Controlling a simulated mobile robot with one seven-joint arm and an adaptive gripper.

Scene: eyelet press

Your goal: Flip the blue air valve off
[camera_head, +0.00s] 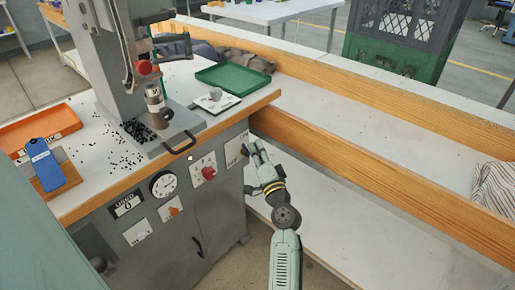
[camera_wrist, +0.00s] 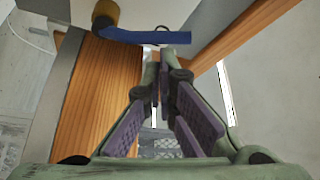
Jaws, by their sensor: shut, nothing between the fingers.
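The blue air valve shows in the wrist view as a straight blue lever (camera_wrist: 150,37) running right from a brass-coloured fitting (camera_wrist: 106,13). In the head view only a small dark blue bit (camera_head: 244,150) shows beside my fingers, at the right corner of the press cabinet. My gripper (camera_head: 257,146) is beside that corner. In the wrist view my gripper (camera_wrist: 164,52) is shut and empty, its fingertips just below the lever's right part in the picture. I cannot tell whether they touch it.
The press cabinet (camera_head: 165,222) carries a dial gauge (camera_head: 164,185) and a red knob (camera_head: 208,172). A wooden table edge (camera_head: 380,160) runs right of my gripper. On the top are a green tray (camera_head: 234,79), an orange tray (camera_head: 38,128) and scattered black eyelets.

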